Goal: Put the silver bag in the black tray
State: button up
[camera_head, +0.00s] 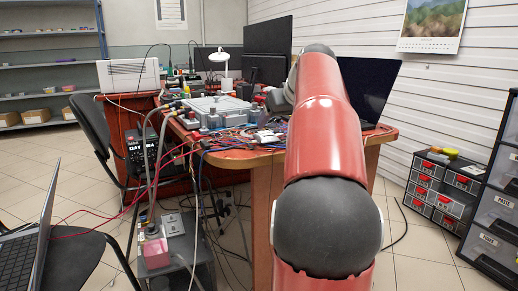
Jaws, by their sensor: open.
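My red arm with dark grey joints fills the centre right of the head view and reaches forward over the wooden desk (236,154). It covers part of the desk and what lies behind it. My gripper cannot be made out; the far end of the arm is hidden behind its nearer links. I cannot make out a silver bag. I cannot make out a black tray either. A flat silver-grey case (213,105) lies on the desk among cables, but it looks like a rigid device, not a bag.
Tangled wires (235,132) cover the desk's near side, and red cables hang down to a laptop (35,230) at left. A monitor (268,50) and a dark screen (372,85) stand on the desk. A black drawer unit (440,188) stands on open tiled floor at right.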

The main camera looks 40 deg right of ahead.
aim_at(269, 137)
jog(key=shift+x, duration=1.05)
jog(key=w+f, duration=0.1)
jog(key=f+b, duration=0.1)
jog(key=w+f, duration=0.1)
jog(key=f, duration=0.1)
jog(key=shift+w+f+b, duration=0.1)
jog(key=shift+w+b, duration=0.3)
jog(key=c, duration=1.1)
